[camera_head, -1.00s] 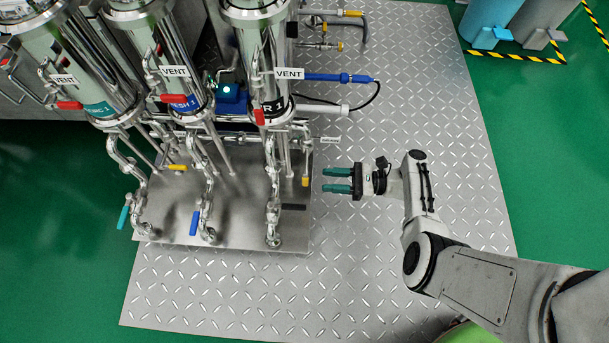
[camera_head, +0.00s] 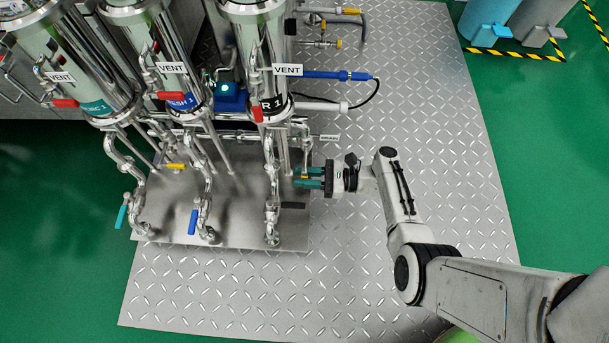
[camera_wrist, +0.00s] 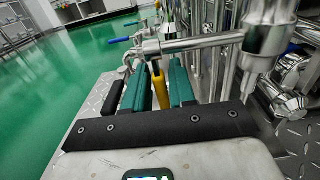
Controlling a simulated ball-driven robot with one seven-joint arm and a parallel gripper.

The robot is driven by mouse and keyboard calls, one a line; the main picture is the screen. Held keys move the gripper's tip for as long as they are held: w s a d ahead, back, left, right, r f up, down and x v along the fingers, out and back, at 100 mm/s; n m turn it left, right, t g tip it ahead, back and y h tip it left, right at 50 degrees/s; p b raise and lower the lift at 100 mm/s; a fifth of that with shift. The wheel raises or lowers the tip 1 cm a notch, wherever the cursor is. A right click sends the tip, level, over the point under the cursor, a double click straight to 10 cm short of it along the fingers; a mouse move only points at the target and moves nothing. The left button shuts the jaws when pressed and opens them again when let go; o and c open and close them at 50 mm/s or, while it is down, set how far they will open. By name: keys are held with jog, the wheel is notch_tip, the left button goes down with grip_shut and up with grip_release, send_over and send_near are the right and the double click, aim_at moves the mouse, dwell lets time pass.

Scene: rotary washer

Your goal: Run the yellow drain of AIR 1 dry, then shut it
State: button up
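The AIR 1 housing is the right steel column in the head view, with a partly hidden black label (camera_head: 271,105) ending in "R 1". Its yellow drain handle (camera_head: 306,178) hangs low at the column's right side, mostly hidden by my fingers. My gripper (camera_head: 308,178) reaches it from the right. In the wrist view the yellow handle (camera_wrist: 158,87) stands between my two teal fingers (camera_wrist: 157,92). The fingers are open, one on each side, with a visible gap on the left and a narrower one on the right. I see no sure sign of flowing water.
A black lever (camera_head: 293,205) sits just below my gripper in the head view. Red vent handles (camera_head: 257,115), another yellow handle (camera_head: 176,166) and a blue lever (camera_head: 193,222) are on the pipes to the left.

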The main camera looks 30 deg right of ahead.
grip_shut()
jog(key=shift+r+p, duration=0.2)
jog(key=shift+p, duration=0.35)
jog(key=shift+s+d+r+g+h+p, duration=0.15)
jog(key=shift+g+h+p, duration=0.3)
jog(key=shift+p, duration=0.65)
jog(key=shift+s+d+r+g+h+p, duration=0.25)
jog(key=shift+d+r+g+h+p, duration=0.2)
jog(key=shift+g+h+p, duration=1.7)
jog(key=shift+s+d+r+g+h+p, duration=0.4)
jog(key=shift+g+h+p, duration=0.6)
jog(key=shift+h+p, duration=2.25)
jog(key=shift+s+d+r+g+h+p, duration=0.15)
jog(key=shift+d+r+g+h+p, duration=0.3)
jog(key=shift+g+h+p, duration=2.3)
jog(key=shift+r+t+y+p, duration=0.1)
jog(key=shift+t+y+p, duration=0.95)
jog(key=shift+y+p, duration=0.2)
